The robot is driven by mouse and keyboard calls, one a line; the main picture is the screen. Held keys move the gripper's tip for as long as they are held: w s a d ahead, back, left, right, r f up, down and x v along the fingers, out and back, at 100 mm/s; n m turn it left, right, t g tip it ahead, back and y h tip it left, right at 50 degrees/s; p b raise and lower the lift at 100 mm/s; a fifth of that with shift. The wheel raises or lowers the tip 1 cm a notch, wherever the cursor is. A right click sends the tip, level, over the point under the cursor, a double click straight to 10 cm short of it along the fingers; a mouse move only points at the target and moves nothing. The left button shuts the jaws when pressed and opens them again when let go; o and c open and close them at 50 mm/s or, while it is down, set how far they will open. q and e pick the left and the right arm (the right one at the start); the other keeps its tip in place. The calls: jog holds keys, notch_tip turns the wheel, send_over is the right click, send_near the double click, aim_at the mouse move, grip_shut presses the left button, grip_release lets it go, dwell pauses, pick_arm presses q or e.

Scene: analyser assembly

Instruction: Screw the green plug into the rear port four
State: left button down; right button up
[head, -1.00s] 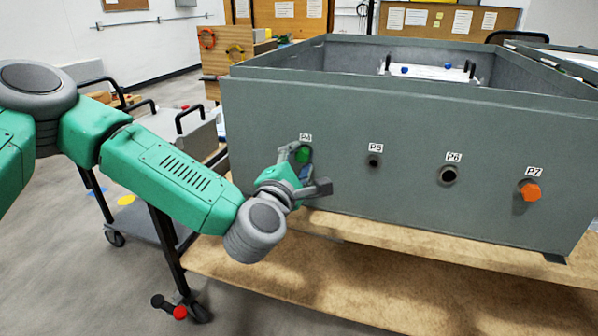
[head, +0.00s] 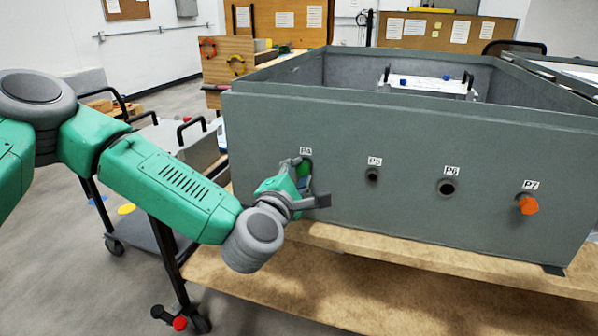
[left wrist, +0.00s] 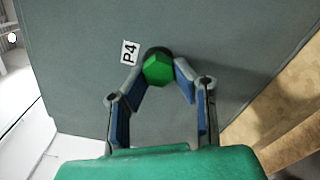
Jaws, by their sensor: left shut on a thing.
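The green plug (head: 304,168) sits at the port labelled P4 on the grey box wall (head: 400,135). In the left wrist view the plug's green hexagonal head (left wrist: 158,70) shows between the fingertips, with the dark port rim behind it. My left gripper (head: 303,172) is shut on the plug, one blue-padded finger on each side; it also shows in the left wrist view (left wrist: 160,75). The fingers partly cover the plug in the head view. How deep the plug sits cannot be told. My right gripper is not in view.
Ports P5 (head: 372,175) and P6 (head: 447,188) are open holes to the right. An orange plug (head: 528,205) sits at P7. The box stands on a wooden bench top (head: 400,290), clear in front. A cart (head: 190,145) stands at the left.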

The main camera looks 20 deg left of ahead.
pick_arm(q)
jog(key=shift+f, duration=0.15)
jog(key=shift+m+p, duration=0.3)
jog(key=m+p, duration=0.2)
jog(key=m, duration=0.1)
jog(key=m+p, duration=0.2)
jog(key=m, duration=0.2)
jog(key=m+p, duration=0.2)
jog(key=m, duration=0.1)
jog(key=shift+d+r, duration=0.15)
jog(key=shift+r, duration=0.2)
jog(key=m+p, duration=0.2)
jog(key=m, duration=0.4)
jog(key=shift+d+p, duration=0.1)
jog(key=shift+p, duration=0.2)
jog(key=m+p, duration=0.1)
jog(key=m, duration=0.3)
jog(key=shift+f, duration=0.15)
jog(key=m, duration=0.3)
jog(key=shift+s+d+p, duration=0.1)
jog(key=shift+d+p, duration=0.05)
jog(key=shift+p, duration=0.25)
jog(key=shift+m, duration=1)
jog(key=shift+f+m, duration=0.1)
jog(key=shift+m, duration=0.6)
